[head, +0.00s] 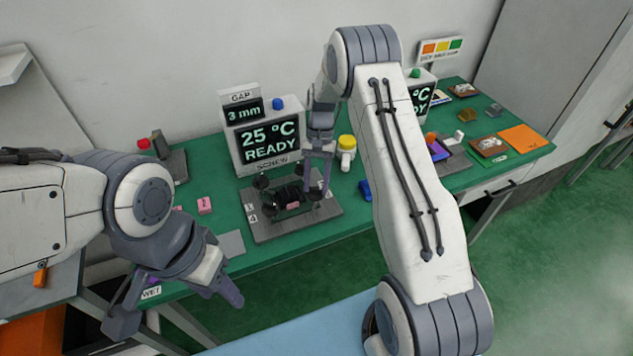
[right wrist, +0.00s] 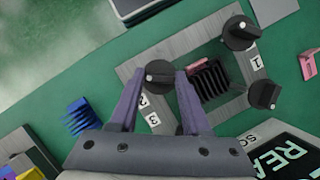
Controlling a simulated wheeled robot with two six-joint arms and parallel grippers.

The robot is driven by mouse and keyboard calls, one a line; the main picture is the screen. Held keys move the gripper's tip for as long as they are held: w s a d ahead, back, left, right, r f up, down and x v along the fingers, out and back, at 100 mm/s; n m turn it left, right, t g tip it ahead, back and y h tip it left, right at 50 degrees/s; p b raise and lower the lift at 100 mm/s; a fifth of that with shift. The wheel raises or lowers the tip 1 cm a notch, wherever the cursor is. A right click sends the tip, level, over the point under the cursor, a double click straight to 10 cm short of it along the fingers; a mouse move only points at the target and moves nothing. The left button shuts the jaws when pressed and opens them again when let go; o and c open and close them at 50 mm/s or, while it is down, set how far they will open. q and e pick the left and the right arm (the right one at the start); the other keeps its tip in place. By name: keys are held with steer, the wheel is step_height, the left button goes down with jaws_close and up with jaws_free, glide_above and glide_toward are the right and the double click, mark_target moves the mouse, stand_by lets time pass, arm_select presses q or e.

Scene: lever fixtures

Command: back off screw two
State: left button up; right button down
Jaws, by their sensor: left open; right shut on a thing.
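The lever fixture is a grey plate (head: 257,230) with black screw knobs at its corners around a dark ribbed block (right wrist: 208,82). My right gripper (head: 317,188) reaches down at the plate's right side. In the right wrist view its fingers are shut on a black knob (right wrist: 160,74). Small labels (right wrist: 147,101) lie beside this knob; they seem to read 3 and 2, and I cannot tell surely which belongs to it. Two other knobs (right wrist: 238,32) (right wrist: 263,94) stand clear, and another is mostly hidden by a finger. My left gripper (head: 178,300) is open and empty near the table's front left edge.
A display (head: 265,140) behind the fixture reads 25 °C READY, with a GAP box (head: 244,110) showing 3 mm. A pink block (head: 204,205) lies left of the plate, a blue piece (head: 365,190) right of it. A yellow-capped bottle (head: 346,150) stands close behind my right gripper.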

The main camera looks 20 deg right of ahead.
steer(key=n+h, duration=0.1)
steer(key=n, duration=0.3)
steer(key=shift+w+a+n+h, duration=0.1)
steer(key=shift+a+n+h, duration=0.1)
steer(key=shift+n+h, duration=0.15)
steer(key=n, duration=0.2)
steer(key=n+h, duration=0.1)
steer(key=shift+a+r+n+h, duration=0.1)
steer(key=shift+n+h, duration=0.15)
steer(key=shift+n, duration=0.1)
steer(key=n+h, duration=0.1)
steer(key=n, duration=0.2)
steer(key=shift+a+n+p, duration=0.1)
steer(key=shift+n+p, duration=0.2)
steer(key=shift+p, duration=0.1)
steer(key=shift+n+t+h, duration=0.5)
steer(key=shift+n+h, duration=0.2)
steer(key=shift+n, duration=1.1)
steer(key=shift+a, duration=0.1)
steer(key=shift+c, duration=1.8)
jaws_free()
